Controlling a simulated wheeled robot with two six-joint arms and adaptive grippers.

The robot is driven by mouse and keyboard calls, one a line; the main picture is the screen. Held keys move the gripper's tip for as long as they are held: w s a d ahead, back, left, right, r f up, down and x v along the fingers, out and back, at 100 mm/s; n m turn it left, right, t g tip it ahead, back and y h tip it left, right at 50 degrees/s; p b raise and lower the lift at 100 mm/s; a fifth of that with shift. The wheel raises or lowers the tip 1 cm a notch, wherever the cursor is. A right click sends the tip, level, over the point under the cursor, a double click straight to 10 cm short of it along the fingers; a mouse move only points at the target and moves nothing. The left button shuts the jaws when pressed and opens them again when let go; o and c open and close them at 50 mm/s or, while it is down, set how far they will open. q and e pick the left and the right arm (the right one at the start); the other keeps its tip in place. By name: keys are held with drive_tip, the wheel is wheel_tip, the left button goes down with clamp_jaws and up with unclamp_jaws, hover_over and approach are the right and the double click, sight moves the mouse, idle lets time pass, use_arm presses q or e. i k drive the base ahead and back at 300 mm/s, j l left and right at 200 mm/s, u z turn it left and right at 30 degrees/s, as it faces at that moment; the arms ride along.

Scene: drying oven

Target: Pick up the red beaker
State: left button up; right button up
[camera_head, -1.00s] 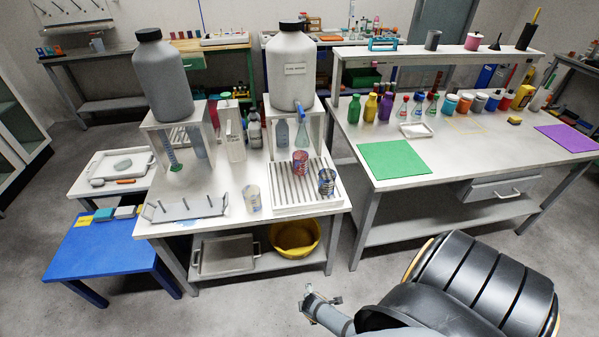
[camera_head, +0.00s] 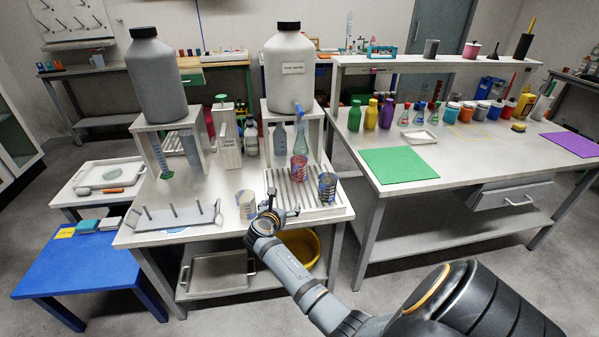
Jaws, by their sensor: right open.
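A pale beaker (camera_head: 246,204) stands on the table left of the rack. My right gripper (camera_head: 272,207) is open and empty at the front left edge of the rack, short of the red beaker and lower left of it in the picture. My left gripper is not in view.
A large white water bottle (camera_head: 290,75) on a stand rises behind the rack, with a flask (camera_head: 301,140) beneath. A pegged rack (camera_head: 172,217) sits left. A yellow basin (camera_head: 300,249) is on the lower shelf. The green mat (camera_head: 399,165) on the right table is bare.

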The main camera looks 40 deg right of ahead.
sight(299, 169)
drive_tip(key=i+l, duration=0.15)
drive_tip(key=l, duration=0.25)
drive_tip(key=i+l, duration=0.15)
drive_tip(key=l, duration=0.25)
drive_tip(key=i+l, duration=0.15)
drive_tip(key=l, duration=0.2)
